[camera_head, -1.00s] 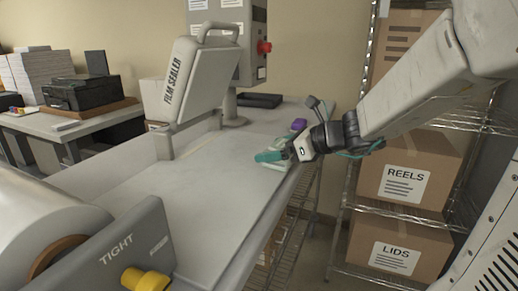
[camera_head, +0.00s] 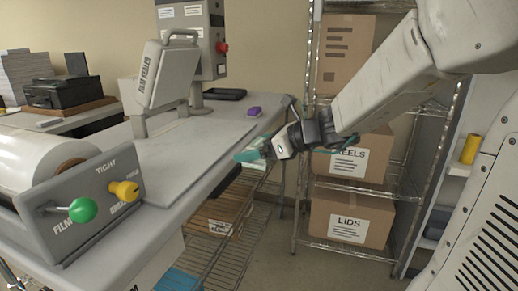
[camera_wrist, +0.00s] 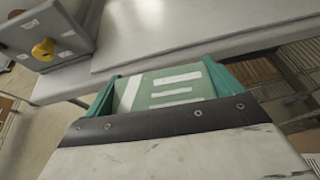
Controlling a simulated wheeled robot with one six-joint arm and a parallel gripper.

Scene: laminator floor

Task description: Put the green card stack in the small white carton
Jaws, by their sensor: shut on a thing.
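The green card stack (camera_wrist: 172,86), with pale stripes on its face, is between the teal fingers of my gripper (camera_wrist: 165,85) in the wrist view. The gripper is shut on it. In the head view my gripper (camera_head: 251,152) is held off the right edge of the laminator table, and the stack is barely visible there. I cannot make out a small white carton in either current view.
The laminator table (camera_head: 205,150) carries a film sealer (camera_head: 163,75) and a purple block (camera_head: 254,111). A wire rack with REELS (camera_head: 350,160) and LIDS (camera_head: 348,222) boxes stands behind my arm. A wire shelf with a brown carton (camera_head: 215,217) sits under the table. Floor shows between table and rack.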

